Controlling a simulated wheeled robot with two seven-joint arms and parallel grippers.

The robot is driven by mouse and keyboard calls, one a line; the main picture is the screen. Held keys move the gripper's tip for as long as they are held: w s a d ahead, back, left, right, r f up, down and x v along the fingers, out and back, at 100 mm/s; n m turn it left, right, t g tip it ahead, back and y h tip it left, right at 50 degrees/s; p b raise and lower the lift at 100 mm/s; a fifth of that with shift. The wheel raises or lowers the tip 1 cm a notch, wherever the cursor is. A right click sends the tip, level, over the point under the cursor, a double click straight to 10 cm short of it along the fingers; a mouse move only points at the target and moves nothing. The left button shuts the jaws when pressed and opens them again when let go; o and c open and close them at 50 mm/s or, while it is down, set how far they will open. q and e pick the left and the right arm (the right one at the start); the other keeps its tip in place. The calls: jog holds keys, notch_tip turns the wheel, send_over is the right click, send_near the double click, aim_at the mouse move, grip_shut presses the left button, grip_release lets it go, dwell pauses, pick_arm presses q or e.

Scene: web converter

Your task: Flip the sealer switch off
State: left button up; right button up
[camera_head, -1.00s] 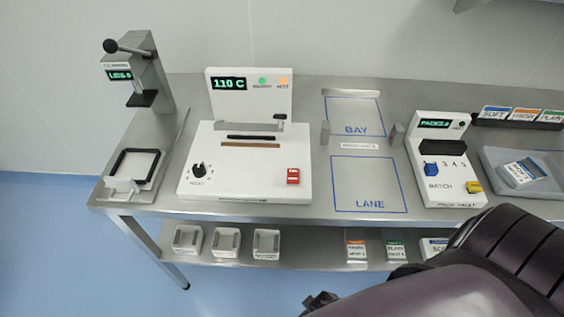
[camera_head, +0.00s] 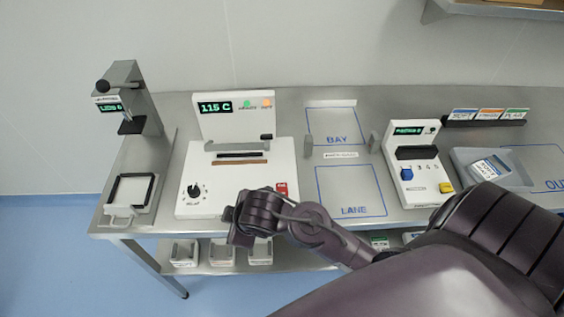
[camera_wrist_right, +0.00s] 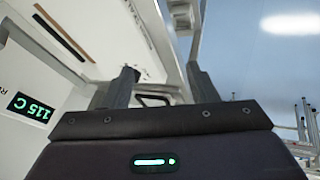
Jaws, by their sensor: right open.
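The sealer (camera_head: 209,177) is a white machine on the steel bench, with a green display (camera_head: 215,108) reading 115 C. Its red switch (camera_head: 281,188) is at the front right of the base, partly hidden behind my right arm; I cannot tell its position. My right gripper (camera_head: 233,227) is in front of the sealer's front edge, left of the switch. In the right wrist view its two fingers (camera_wrist_right: 162,88) are apart, with nothing visibly gripped. The sealer body and its display (camera_wrist_right: 30,107) show beside the fingers. My left gripper is out of view.
A black dial (camera_head: 194,191) is on the sealer's left front. A press stand (camera_head: 131,100) is at the far left. The blue-outlined lane (camera_head: 349,190) is bare. A batch counter (camera_head: 413,165) and a grey tray (camera_head: 515,178) are to the right. Small bins (camera_head: 184,254) sit on the shelf below.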

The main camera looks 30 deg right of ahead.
jog(key=w+a+r+n+t, duration=0.1)
jog(key=w+a+r+n, duration=0.15)
jog(key=n, duration=0.35)
jog(key=n+g+h, duration=0.3)
jog(key=n, duration=1.1)
send_near(282, 189)
jog(key=shift+w+f+h, duration=0.1)
jog(key=shift+f+h, duration=0.2)
jog(key=shift+f, duration=0.2)
jog(key=b+x, duration=0.4)
jog(key=x, duration=0.1)
jog(key=shift+a+f, duration=0.1)
jog(key=shift+a, duration=0.05)
jog(key=shift+w+f, duration=0.25)
jog(key=shift+f, duration=0.05)
jog(key=shift+w+d+f, duration=0.15)
jog(key=shift+d+f, duration=0.1)
jog(key=shift+f, duration=0.2)
